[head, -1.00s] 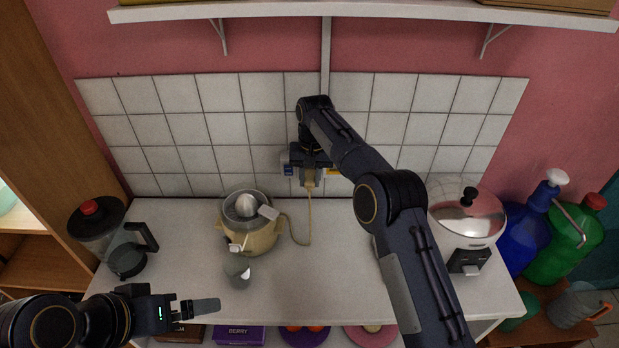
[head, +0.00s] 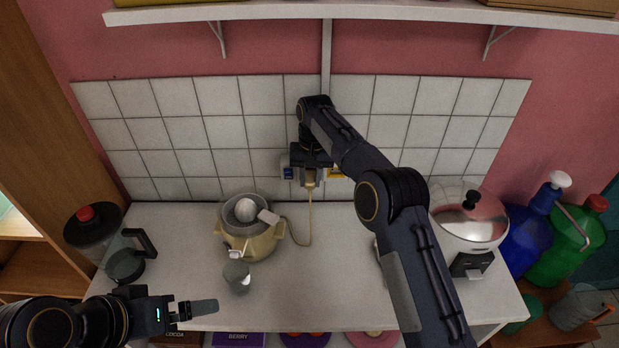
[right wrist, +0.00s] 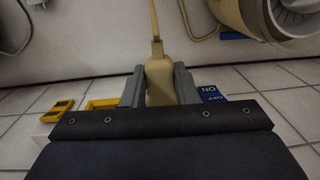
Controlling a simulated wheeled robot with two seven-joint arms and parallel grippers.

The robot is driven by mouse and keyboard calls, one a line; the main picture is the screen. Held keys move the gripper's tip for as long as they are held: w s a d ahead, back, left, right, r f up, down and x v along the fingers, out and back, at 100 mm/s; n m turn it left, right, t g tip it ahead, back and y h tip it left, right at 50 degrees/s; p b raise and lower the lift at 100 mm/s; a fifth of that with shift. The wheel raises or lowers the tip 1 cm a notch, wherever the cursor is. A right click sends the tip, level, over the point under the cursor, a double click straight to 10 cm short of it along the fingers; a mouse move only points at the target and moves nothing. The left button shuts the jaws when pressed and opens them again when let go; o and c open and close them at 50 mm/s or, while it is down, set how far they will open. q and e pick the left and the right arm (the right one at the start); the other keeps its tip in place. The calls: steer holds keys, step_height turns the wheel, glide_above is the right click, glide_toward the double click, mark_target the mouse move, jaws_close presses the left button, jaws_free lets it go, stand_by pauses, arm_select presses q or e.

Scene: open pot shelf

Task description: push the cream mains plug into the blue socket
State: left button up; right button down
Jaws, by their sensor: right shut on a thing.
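The cream mains plug (right wrist: 160,82) is between the fingers of my right gripper (right wrist: 160,88) in the right wrist view. The right gripper is shut on it. In the head view the plug (head: 310,176) is close to the tiled wall, with its cord hanging down. A blue plate with white lettering (right wrist: 210,94) is beside the gripper; it shows left of it in the head view (head: 288,173). My left gripper (head: 203,307) is low at the left, away from the plug.
A yellow fitting (right wrist: 57,110) is on the wall across the gripper from the blue plate. The cord runs to a cream appliance (head: 262,246) on the counter. A grey cup (head: 237,277) and a jug (head: 125,265) stand left; a domed cooker (head: 470,225) stands right.

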mark_target(312, 179)
steer(key=shift+w, duration=0.1)
steer(key=shift+c, duration=2.1)
jaws_free()
steer(key=shift+r, duration=0.1)
steer(key=shift+d+r, duration=0.2)
steer(key=shift+r, duration=3.45)
